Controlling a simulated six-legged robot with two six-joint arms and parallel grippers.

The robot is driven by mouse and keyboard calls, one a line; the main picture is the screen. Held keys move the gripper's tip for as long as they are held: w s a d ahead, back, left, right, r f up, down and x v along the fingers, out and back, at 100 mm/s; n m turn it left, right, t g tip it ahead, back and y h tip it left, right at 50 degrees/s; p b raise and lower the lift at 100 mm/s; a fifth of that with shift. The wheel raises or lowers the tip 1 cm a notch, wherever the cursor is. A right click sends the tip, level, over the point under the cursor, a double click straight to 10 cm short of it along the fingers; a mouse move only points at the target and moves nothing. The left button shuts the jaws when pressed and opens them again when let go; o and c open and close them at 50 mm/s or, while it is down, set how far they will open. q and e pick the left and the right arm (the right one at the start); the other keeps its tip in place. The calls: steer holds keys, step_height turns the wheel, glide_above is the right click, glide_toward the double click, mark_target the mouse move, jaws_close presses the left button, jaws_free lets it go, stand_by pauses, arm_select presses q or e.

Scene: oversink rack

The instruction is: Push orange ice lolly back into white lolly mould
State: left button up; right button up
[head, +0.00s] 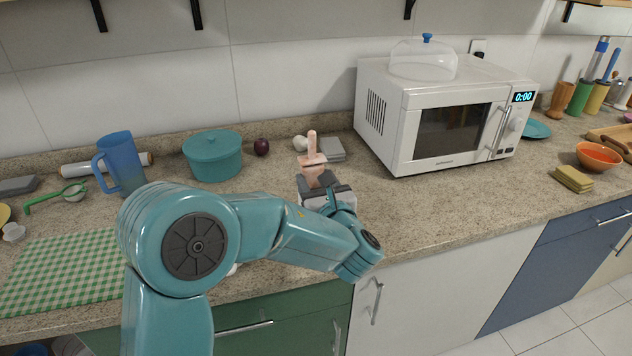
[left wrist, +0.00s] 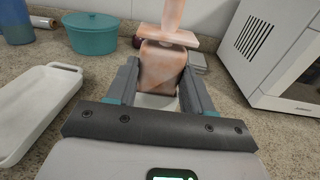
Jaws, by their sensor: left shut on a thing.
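The orange ice lolly (head: 318,178), pale peach-orange with a flat collar and an upright stick, stands in my left gripper (head: 326,192). In the left wrist view the lolly (left wrist: 162,68) is a block between the two fingers of the left gripper (left wrist: 158,78), which is shut on it. A pale patch (left wrist: 156,101) shows just below the lolly; I cannot tell whether it is the white lolly mould. My right gripper is not in view.
A white flat tray or board (left wrist: 35,100) lies left of the gripper. A teal pot (head: 213,157), an onion (head: 261,147) and a grey block (head: 332,150) stand behind. A white microwave (head: 430,110) stands to the right. Counter between microwave and front edge is clear.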

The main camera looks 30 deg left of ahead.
arm_select(q)
steer(key=shift+f+b, duration=0.6)
steer(key=shift+f, duration=0.1)
steer(key=o, duration=1.2)
steer(key=shift+c, duration=0.2)
steer(key=b+v, duration=0.1)
steer(key=v, duration=1.5)
steer(key=shift+s+d+f, duration=0.1)
